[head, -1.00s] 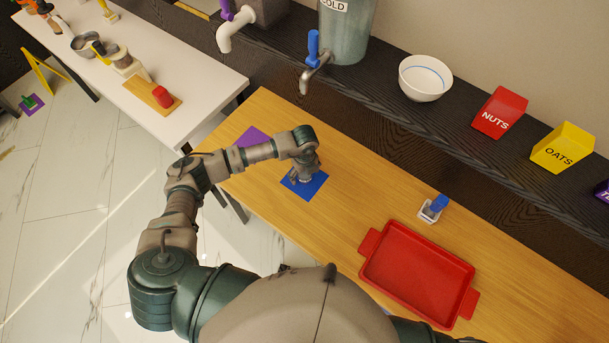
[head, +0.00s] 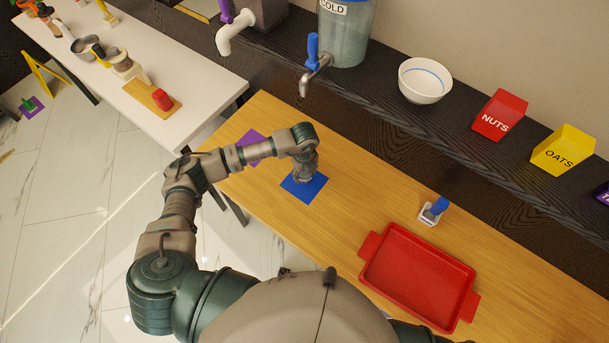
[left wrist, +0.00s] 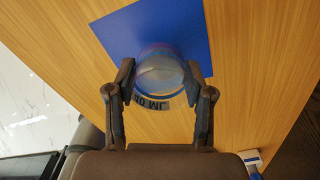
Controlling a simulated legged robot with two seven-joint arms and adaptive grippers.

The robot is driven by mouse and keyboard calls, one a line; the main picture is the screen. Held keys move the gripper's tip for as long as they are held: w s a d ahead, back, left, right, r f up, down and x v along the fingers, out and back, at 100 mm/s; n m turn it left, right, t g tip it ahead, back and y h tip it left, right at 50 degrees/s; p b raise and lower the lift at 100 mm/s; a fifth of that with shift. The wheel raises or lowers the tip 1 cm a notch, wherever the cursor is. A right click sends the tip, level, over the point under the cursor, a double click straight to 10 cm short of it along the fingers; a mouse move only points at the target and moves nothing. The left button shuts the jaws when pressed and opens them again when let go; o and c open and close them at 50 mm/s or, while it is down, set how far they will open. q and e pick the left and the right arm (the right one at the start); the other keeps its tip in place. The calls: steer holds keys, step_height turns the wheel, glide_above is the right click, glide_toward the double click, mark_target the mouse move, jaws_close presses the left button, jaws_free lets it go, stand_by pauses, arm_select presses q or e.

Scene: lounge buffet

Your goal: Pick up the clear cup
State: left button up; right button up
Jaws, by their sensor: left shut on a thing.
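The clear cup (left wrist: 160,72) shows in the left wrist view, with a dark lettered band on its near side. It is between the two fingers of my left gripper (left wrist: 160,92), which is shut on it. The cup is over the near edge of the blue mat (left wrist: 120,30); I cannot tell whether it touches the surface. In the head view my left gripper (head: 305,178) points down at the blue mat (head: 314,192), and the cup is mostly hidden by it. My right gripper is not in view.
A red tray (head: 415,275) and a small blue-handled item (head: 432,212) are to the right on the wooden table. A purple mat (head: 254,150) lies left of the blue one. The cold dispenser tap (head: 313,75), a white bowl (head: 424,82) and several boxes stand on the dark shelf behind.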

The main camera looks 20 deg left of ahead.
arm_select(q)
steer(key=s+d, duration=0.1)
steer(key=s, duration=0.4)
steer(key=s+d+r, duration=0.1)
steer(key=s+d, duration=0.1)
steer(key=s, duration=0.3)
steer(key=s+d+r+b, duration=0.1)
steer(key=s, duration=0.4)
steer(key=shift+s+d+r, duration=0.15)
steer(key=shift+d+r, duration=0.1)
steer(key=shift+d, duration=0.1)
